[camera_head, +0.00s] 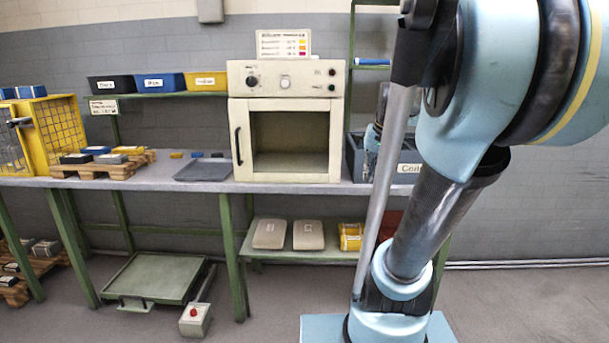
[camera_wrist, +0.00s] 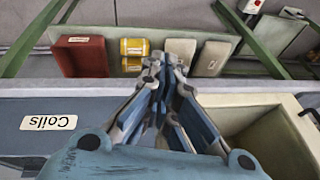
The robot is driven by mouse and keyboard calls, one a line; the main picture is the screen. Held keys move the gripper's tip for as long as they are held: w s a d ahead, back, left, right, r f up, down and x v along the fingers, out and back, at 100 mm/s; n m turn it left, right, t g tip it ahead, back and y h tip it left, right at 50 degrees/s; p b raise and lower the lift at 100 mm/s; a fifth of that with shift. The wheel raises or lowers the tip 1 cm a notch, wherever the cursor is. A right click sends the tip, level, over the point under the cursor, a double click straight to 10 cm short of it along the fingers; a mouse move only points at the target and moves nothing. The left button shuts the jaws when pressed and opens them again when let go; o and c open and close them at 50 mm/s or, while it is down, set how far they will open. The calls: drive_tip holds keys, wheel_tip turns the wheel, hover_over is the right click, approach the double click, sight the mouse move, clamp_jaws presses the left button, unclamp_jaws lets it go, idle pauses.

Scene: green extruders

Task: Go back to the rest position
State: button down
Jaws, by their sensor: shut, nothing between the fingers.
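My gripper shows in the wrist view (camera_wrist: 158,75) with its fingertips together and nothing between them. It points over the bench edge, between a blue bin labelled "Coils" (camera_wrist: 50,140) on the left and the cream oven (camera_wrist: 285,135) on the right. In the head view, my arm covers the right part of the picture. A small part of my gripper (camera_head: 372,140) shows behind the arm, near the front of the bin (camera_head: 357,160). Its fingertips are hard to make out there.
The oven (camera_head: 335,150) stands open-fronted on the bench. A dark tray (camera_head: 203,171) and small coloured pieces lie left of it. Bins (camera_head: 160,83) stand on a shelf, and a yellow cage (camera_head: 58,125) is at far left. Below are beige packs (camera_head: 308,235) and a green platform (camera_head: 150,277).

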drive_tip(key=s+a+f+n+g+h, duration=0.1)
drive_tip(key=s+f+n, duration=0.1)
drive_tip(key=s+f, duration=1.4)
drive_tip(key=shift+s+f+g+h, duration=0.3)
drive_tip(key=shift+s+f, duration=0.1)
drive_tip(key=shift+s, duration=0.35)
